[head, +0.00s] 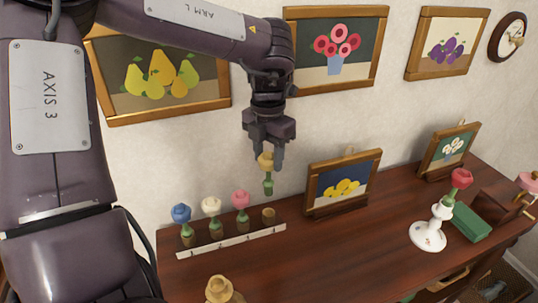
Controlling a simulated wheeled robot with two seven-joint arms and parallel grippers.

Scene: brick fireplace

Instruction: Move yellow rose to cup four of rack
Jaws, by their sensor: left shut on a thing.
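My left gripper (267,158) is shut on the yellow rose (266,162). The rose hangs upright by its head, its green stem pointing down, above the right end of the rack. The dark rack (228,238) has a pale strip along its front, its marks too small to read. Its rightmost cup (268,214), fourth from the left, looks empty and lies below the rose's stem, with a gap between them. The other cups hold a blue rose (181,213), a cream rose (211,205) and a pink rose (240,199). My right gripper is not in view.
A red rose (461,178) stands in a white vase (428,236) at right, beside a green block (469,222). A framed lemon picture (342,184) stands right of the rack. A tan object (219,290) shows at the bottom edge. The table's middle (340,250) is clear.

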